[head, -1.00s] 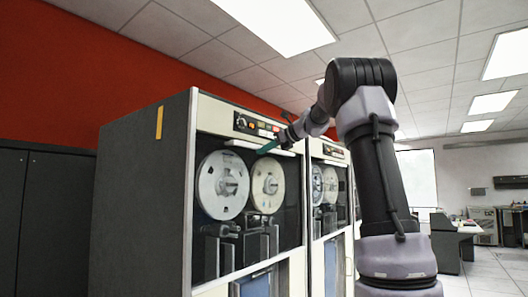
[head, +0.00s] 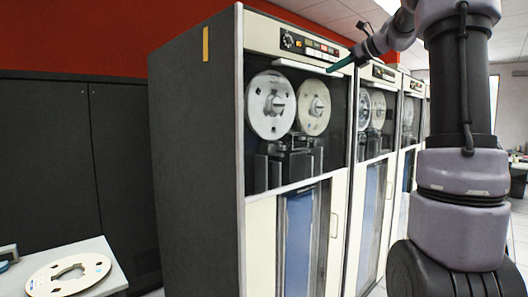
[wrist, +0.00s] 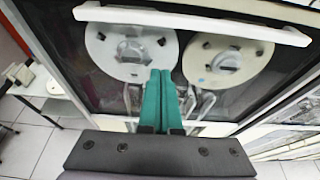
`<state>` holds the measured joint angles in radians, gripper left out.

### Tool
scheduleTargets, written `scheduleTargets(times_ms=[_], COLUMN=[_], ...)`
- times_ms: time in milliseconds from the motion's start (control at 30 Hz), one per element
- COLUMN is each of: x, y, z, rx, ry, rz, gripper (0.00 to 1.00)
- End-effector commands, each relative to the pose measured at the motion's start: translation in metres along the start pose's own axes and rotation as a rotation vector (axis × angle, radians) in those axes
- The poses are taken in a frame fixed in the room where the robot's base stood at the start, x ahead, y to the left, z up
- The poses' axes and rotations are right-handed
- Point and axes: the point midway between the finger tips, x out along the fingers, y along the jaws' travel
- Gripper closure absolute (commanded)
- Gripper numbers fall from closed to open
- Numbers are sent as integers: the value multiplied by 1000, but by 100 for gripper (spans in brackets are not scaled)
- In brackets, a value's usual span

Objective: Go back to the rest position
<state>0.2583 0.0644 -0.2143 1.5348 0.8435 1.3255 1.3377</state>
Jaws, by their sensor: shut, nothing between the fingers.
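My gripper (head: 341,65) shows at the end of my raised arm in the head view, in front of the upper part of the nearest tape cabinet (head: 200,160). In the wrist view its two green fingers (wrist: 161,75) lie side by side, shut and empty. They point toward the cabinet's glass window, between its two tape reels. The left reel (head: 270,105) and the right reel (head: 313,106) are pale discs behind the glass. A white handle bar (wrist: 190,22) runs across the top of the window in the wrist view. I cannot tell how far the fingertips are from the glass.
More tape cabinets (head: 375,180) stand in a row to the right. A white table (head: 85,250) with a loose tape reel (head: 68,274) on it is at the lower left. Dark cupboards (head: 60,160) stand along the red wall. Floor shows at the left in the wrist view.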

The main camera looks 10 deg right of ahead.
Motion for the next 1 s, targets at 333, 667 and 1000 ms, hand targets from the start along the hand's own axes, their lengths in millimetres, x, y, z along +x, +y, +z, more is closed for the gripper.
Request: scheduleTargets(times_ms=[333,667,1000], x=[-23,-80,-104], y=[127,258,286], z=[-77,-233,-300], rx=[-645,-1724,-2179], ry=[227,488,562], rz=[86,390,573], gripper=[100,100,100])
